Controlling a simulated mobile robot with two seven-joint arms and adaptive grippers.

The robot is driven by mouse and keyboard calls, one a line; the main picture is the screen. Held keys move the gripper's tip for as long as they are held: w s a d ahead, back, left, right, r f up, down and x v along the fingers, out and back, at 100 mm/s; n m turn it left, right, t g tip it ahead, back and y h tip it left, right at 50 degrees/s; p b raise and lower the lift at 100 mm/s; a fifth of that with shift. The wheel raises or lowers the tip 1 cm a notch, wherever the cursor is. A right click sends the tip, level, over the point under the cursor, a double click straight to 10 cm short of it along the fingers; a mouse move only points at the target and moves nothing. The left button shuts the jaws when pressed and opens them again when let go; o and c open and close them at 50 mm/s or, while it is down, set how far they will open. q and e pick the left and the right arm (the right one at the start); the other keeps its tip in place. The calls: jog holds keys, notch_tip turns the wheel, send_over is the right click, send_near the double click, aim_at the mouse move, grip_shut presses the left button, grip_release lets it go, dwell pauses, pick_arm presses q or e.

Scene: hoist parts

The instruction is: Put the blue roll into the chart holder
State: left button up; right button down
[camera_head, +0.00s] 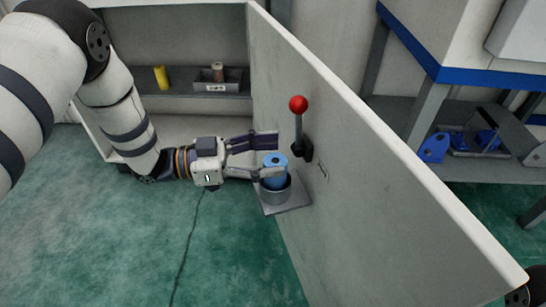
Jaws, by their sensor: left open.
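The blue roll (273,181) stands upright in a round grey cup, which looks like the chart holder (276,194), on a small plate at the face of the large pale panel. Its lower part is hidden inside the cup. My left gripper (274,157) is open, with one finger behind the roll's top and the other across its front side. The fingers are spread apart; whether the nearer one touches the roll I cannot tell. My right gripper is not in view.
A red-knobbed lever (298,122) sticks out from the pale panel (375,190) just beside the roll. Behind, a shelf (180,96) holds a yellow cylinder (161,77) and a grey bin (219,80). A blue-edged bench stands at right. The green floor at lower left is clear.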

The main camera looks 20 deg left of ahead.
pick_arm(q)
jog(key=v, duration=1.1)
jog(key=s+d+f+n+g+y, duration=0.15)
jog(key=s+f+n+y, duration=0.4)
jog(key=f, duration=0.65)
jog(key=s+d+f+n+g+y, duration=0.1)
jog(key=s+d+f+n+y, duration=0.3)
jog(key=s+f, duration=0.55)
jog(key=s+a+f+n+g+y, duration=0.1)
jog(key=s+f+g+y, duration=0.15)
jog(key=s, duration=0.65)
jog(key=s+a+f+n+g+y, duration=0.15)
jog(key=s+f+g, duration=0.25)
jog(key=s, duration=0.6)
jog(key=s+r+n+g+y, duration=0.1)
jog(key=s+r+g, duration=0.4)
jog(key=s, duration=1.1)
jog(key=shift+r+g+y, duration=0.4)
jog(key=shift+r+y, duration=0.35)
jog(key=shift+r, duration=0.25)
jog(key=shift+r, duration=0.1)
